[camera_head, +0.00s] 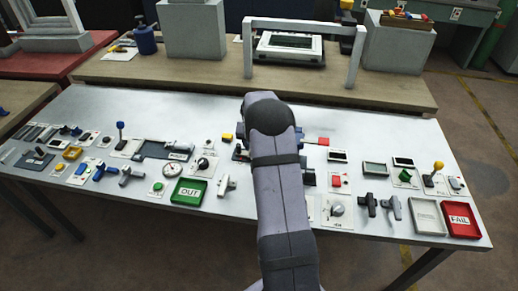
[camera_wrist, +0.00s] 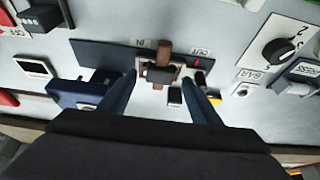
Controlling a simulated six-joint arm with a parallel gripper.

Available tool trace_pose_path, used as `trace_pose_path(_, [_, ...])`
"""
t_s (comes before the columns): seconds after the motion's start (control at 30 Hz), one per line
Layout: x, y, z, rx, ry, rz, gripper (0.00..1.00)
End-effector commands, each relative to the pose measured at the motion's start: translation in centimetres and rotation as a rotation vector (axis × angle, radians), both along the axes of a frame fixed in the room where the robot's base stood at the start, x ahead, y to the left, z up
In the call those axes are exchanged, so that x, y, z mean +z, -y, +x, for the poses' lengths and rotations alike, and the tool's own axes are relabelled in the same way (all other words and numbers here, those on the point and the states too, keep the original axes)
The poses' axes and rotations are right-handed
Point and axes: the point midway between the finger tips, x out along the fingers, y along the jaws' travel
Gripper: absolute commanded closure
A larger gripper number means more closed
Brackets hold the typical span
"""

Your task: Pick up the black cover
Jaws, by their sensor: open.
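My gripper (camera_wrist: 160,77) shows in the wrist view with its two dark blue fingers apart and nothing clearly held. Between the fingertips is a small dark block (camera_wrist: 161,74) on a brown upright piece (camera_wrist: 165,48), set on a dark slab (camera_wrist: 98,53) marked IN and OUT. A small black piece (camera_wrist: 174,96) lies just inside the right finger. I cannot tell which dark part is the black cover. A black box-like part (camera_wrist: 40,17) is at the upper left.
In the wrist view a dark blue block (camera_wrist: 85,92) is close left of the left finger, and a black knob (camera_wrist: 283,50) is at the right. In the head view a green OUT tray (camera_head: 190,192), a red FAIL tray (camera_head: 461,219) and many small controls crowd the grey table (camera_head: 400,133).

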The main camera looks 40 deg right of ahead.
Motion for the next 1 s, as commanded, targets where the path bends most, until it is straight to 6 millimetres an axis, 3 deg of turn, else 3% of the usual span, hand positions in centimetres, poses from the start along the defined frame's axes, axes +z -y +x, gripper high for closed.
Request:
trace_pose_path(0.43, [-1.22,0.36,0.36,0.0,0.001,0.0,0.42])
trace_pose_path(0.63, [-1.22,0.34,0.34,0.0,0.001,-0.001,0.85])
trace_pose_path(1.0, [-0.84,0.36,0.38,0.0,0.002,-0.001,0.85])
